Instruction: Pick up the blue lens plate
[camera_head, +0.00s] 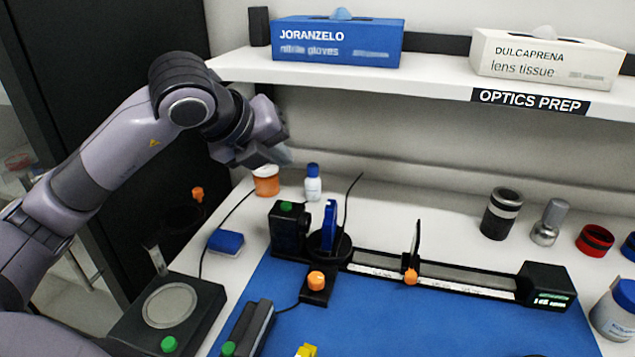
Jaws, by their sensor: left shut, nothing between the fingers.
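A blue upright piece that looks like the blue lens plate (329,224) stands in a round black holder (333,246) at the left end of the optical rail. My left gripper (283,155) is shut and empty. It is up and to the left of the blue piece in the picture, apart from it, in front of the back wall and over the orange-labelled jar (266,184). My right gripper is out of view.
A black rail (440,276) with an upright dark plate (416,243) and a display box (545,284) crosses the blue mat (420,325). A green-knobbed black box (290,230) stands left of the holder. A white-blue bottle (313,186) stands behind. A shelf (430,84) overhangs the back.

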